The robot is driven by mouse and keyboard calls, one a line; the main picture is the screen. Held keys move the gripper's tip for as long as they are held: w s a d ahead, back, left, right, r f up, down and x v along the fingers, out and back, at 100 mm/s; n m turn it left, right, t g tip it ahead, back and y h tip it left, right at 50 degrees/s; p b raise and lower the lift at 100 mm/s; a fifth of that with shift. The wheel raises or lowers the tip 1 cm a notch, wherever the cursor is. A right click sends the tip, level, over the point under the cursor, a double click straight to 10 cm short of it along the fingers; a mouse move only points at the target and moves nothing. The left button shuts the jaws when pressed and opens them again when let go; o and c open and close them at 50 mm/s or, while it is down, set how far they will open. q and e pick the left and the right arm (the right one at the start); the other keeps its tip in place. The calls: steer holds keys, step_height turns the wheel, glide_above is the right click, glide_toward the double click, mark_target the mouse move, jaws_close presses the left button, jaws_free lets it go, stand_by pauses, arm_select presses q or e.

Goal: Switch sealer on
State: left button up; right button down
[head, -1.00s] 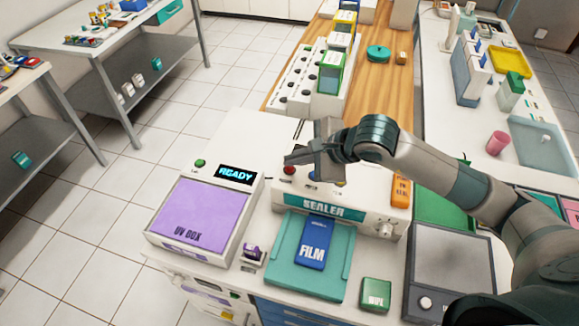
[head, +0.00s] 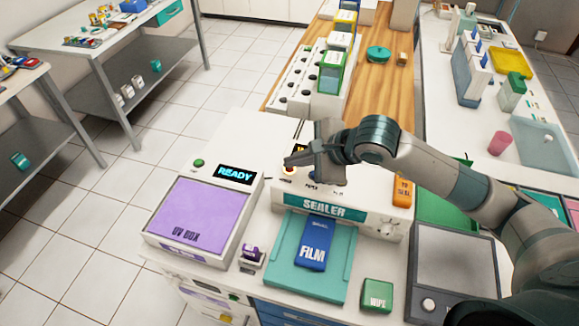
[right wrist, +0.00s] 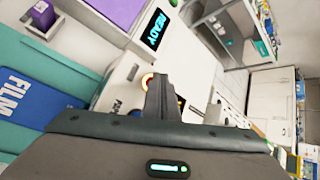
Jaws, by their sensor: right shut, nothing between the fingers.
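The sealer (head: 322,207) is a white box with a teal label on its front, standing on the white counter. Its red button (head: 288,171) is on the top left and shows a bright yellow-orange ring in the right wrist view (right wrist: 147,79). A bit of amber display (head: 299,149) shows behind my gripper; the rest is hidden. My right gripper (head: 291,160) is shut and empty, its fingertips just over the red button. In the right wrist view its fingers (right wrist: 161,97) are together beside the button; contact cannot be told. My left gripper is out of view.
A blue film pack (head: 313,243) lies on the teal tray (head: 283,280) in front of the sealer. The UV box (head: 200,213) with a READY display stands at left. An orange block (head: 402,191) is on the sealer's right. A green wipe box (head: 377,294) is in front.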

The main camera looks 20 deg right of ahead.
mark_target(295, 172)
steer(key=shift+r, duration=0.55)
steer(key=shift+r+p, duration=0.8)
steer(key=shift+r, duration=2.1)
